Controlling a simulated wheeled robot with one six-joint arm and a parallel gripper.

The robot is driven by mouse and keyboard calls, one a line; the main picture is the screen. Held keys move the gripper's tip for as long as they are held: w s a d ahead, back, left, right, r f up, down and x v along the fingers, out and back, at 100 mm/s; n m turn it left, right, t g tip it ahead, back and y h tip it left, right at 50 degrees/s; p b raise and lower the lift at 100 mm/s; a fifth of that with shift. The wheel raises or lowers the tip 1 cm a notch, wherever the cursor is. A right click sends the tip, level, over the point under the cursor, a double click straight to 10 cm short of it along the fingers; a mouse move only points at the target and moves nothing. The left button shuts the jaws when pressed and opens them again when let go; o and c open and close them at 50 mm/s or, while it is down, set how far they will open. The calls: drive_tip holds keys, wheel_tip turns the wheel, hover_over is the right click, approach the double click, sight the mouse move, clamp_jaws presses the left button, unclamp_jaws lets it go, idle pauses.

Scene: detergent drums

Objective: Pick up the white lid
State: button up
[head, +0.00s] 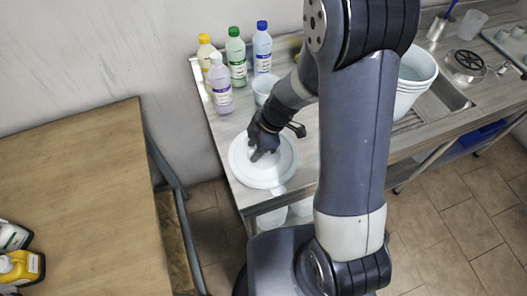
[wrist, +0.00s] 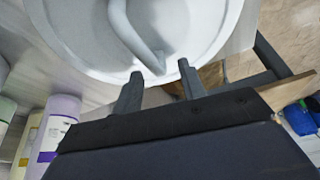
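The white lid (head: 279,174) is round and lies flat near the left front end of the grey worktop (head: 236,190). In the wrist view the lid (wrist: 200,30) fills the top, with a raised grey-white bar like a handle (wrist: 138,42) across it. My gripper (head: 259,156) is over the lid, pointing down at it. In the wrist view the two dark fingers of my gripper (wrist: 161,68) are apart, with the bar's end just beyond and between the tips. No clear contact shows. My gripper hides part of the lid in the head view.
Bottles with yellow (head: 205,48), green (head: 236,58) and blue (head: 263,48) caps and a purple bottle (head: 219,86) stand behind the lid. White buckets (head: 416,72) stand right. A wooden table (head: 85,200) is at left.

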drive_tip(key=shift+x, duration=0.85)
drive_tip(key=shift+c, duration=0.3)
clamp_jaws()
